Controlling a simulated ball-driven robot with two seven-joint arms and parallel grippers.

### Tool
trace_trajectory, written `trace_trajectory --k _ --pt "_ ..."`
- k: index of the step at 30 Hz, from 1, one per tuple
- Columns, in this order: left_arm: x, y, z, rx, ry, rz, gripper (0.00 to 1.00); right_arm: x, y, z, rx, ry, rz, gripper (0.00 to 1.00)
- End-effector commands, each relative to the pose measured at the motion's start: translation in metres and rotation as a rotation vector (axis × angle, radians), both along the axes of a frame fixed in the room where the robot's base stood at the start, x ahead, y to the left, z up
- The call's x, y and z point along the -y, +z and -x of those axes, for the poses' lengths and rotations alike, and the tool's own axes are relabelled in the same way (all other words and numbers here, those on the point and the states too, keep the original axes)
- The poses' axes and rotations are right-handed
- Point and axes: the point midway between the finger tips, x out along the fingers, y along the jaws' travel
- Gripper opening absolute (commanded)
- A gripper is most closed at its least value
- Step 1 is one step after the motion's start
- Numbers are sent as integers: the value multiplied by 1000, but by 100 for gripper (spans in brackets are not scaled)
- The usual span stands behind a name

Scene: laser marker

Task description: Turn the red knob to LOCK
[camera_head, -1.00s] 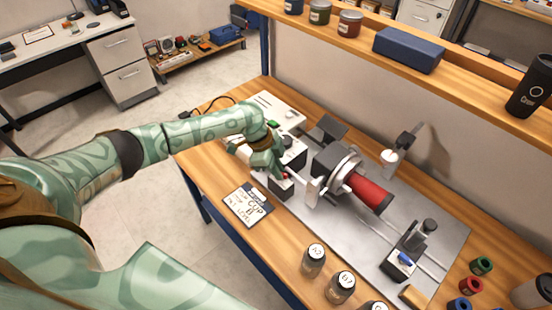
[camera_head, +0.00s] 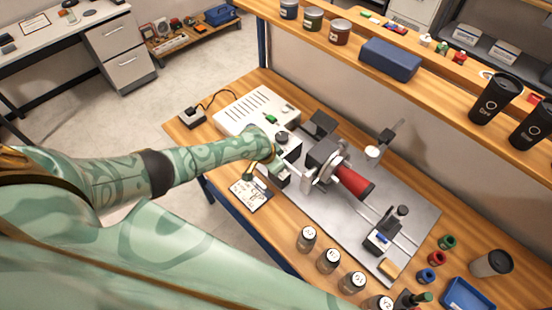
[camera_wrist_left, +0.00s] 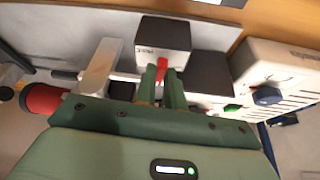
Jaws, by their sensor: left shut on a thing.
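The red knob (camera_wrist_left: 162,67) shows in the left wrist view, on the front of a small white box with a dark top (camera_wrist_left: 163,32). My left gripper (camera_wrist_left: 162,78) is shut on the knob, with its two green fingers on either side of it. Small lettering on the box face is too small to read surely. In the head view my left gripper (camera_head: 277,168) is at this box (camera_head: 283,181), beside the laser marker's rotary fixture (camera_head: 322,160), and the knob is hidden. My right gripper is not in view.
A red tumbler (camera_head: 352,181) is held in the rotary fixture, close to the box. A white control unit (camera_head: 245,108) stands behind my gripper. A label card (camera_head: 250,194) lies in front. Several jars (camera_head: 328,261) line the bench's front edge. A shelf (camera_head: 440,92) runs above the bench.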

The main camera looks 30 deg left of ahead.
Motion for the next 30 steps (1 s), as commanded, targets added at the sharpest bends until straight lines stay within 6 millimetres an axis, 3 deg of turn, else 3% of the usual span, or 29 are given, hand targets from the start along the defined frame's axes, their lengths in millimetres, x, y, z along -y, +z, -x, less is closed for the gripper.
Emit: trace_trajectory --k 9,25,26,27,30 --pt "2 2 0 1 118 2 0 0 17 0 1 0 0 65" --pt "2 1 -1 3 141 3 0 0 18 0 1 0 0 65" --pt "2 1 -1 3 141 3 14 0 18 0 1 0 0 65" --pt "2 1 -1 3 141 3 20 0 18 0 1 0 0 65" --pt "2 1 -1 3 141 1 20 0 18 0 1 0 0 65"
